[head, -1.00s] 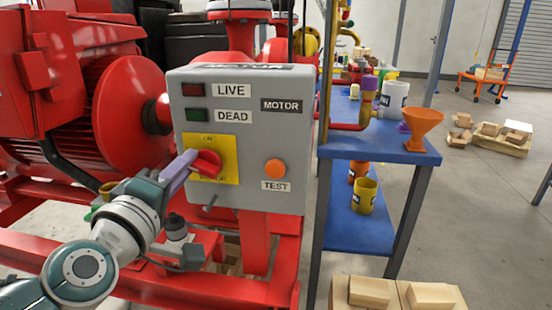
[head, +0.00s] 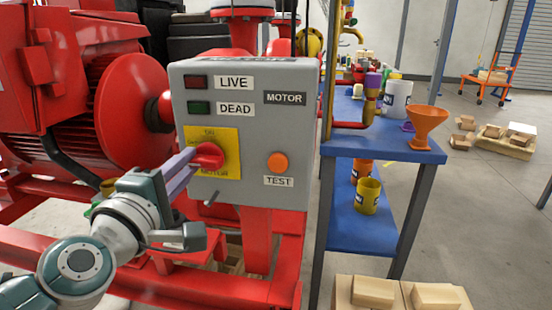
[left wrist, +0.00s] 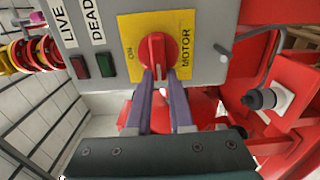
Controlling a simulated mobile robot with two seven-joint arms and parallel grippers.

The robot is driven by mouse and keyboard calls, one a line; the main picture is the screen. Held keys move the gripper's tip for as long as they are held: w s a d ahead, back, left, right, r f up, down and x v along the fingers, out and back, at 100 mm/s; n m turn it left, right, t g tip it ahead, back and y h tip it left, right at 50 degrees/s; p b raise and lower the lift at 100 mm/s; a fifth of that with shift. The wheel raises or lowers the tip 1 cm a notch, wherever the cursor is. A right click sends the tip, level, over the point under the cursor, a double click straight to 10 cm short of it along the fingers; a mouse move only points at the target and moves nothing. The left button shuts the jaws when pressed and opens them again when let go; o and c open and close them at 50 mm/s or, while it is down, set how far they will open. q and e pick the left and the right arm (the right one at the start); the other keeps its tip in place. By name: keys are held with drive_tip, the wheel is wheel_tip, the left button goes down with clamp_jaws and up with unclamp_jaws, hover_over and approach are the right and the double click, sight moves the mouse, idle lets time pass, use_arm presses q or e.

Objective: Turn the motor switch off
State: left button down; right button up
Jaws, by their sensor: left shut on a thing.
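The motor switch is a red rotary knob (head: 208,156) on a yellow plate (head: 228,141) on the grey control box (head: 246,135). In the head view the knob's grip bar lies about level. My left gripper (head: 192,160) reaches in from the lower left, its purple fingers shut on the knob. In the left wrist view the fingers (left wrist: 161,72) lie on either side of the red bar of the knob (left wrist: 157,47). My right gripper is not in view.
The box carries a dark red LIVE lamp (head: 196,82), a dark green DEAD lamp (head: 198,108) and an orange TEST button (head: 278,162). A short grey lever (head: 211,198) sticks out below the plate. A blue table (head: 385,149) with an orange funnel (head: 427,126) stands right.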

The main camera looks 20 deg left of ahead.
use_arm(q)
drive_tip(key=shift+f, duration=0.1)
drive_tip(key=c, duration=0.8)
unclamp_jaws()
drive_tip(key=v, duration=1)
drive_tip(key=shift+d, duration=0.1)
